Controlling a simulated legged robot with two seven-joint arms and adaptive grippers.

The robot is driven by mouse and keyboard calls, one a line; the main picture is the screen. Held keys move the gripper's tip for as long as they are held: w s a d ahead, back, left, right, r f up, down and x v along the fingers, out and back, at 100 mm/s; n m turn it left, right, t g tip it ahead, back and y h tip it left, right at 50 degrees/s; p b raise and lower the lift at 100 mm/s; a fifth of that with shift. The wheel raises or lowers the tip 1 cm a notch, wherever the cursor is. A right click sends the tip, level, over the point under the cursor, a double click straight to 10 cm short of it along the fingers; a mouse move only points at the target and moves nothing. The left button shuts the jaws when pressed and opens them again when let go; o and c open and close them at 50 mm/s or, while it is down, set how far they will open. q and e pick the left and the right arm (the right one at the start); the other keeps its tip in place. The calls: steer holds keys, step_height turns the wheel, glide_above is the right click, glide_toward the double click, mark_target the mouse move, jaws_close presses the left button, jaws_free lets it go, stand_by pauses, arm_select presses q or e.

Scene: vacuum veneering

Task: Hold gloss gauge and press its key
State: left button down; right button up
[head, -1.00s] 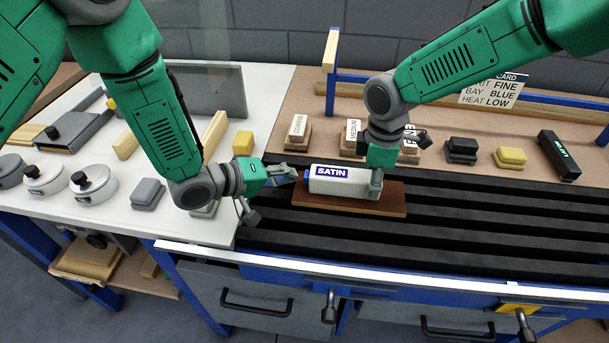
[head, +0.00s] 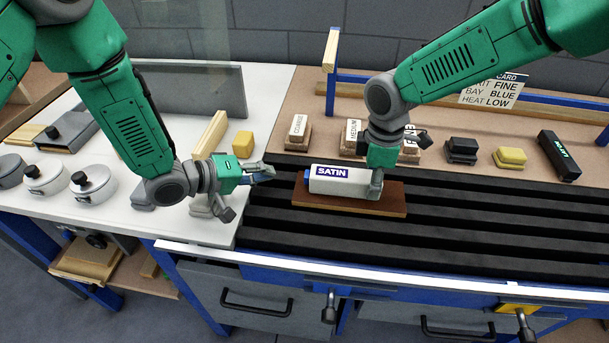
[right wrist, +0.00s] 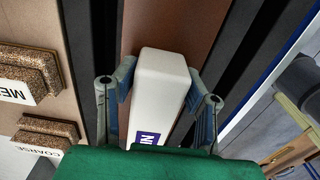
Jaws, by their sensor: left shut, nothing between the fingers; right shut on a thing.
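The gloss gauge (head: 338,188) is a white block marked SATIN with a blue key (head: 306,182) at its left end. It lies on a brown board (head: 395,205) on the black slatted bed. My right gripper (head: 376,185) is shut on the gauge near its right end. In the right wrist view the fingers stand on both sides of the white gauge body (right wrist: 162,85). My left gripper (head: 268,172) is shut and empty, left of the key with a clear gap between them. The gauge's right end is partly hidden by my right gripper.
Sanding blocks (head: 298,130), a black block (head: 461,150), a yellow block (head: 510,157) and a black box (head: 560,155) stand behind the slatted bed (head: 480,235). A card (head: 493,92) leans at the back. Round lidded pots (head: 92,184) stand on the white left table.

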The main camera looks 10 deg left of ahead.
steer(key=o, duration=1.3)
steer(key=shift+c, duration=0.2)
steer(key=shift+r, duration=0.15)
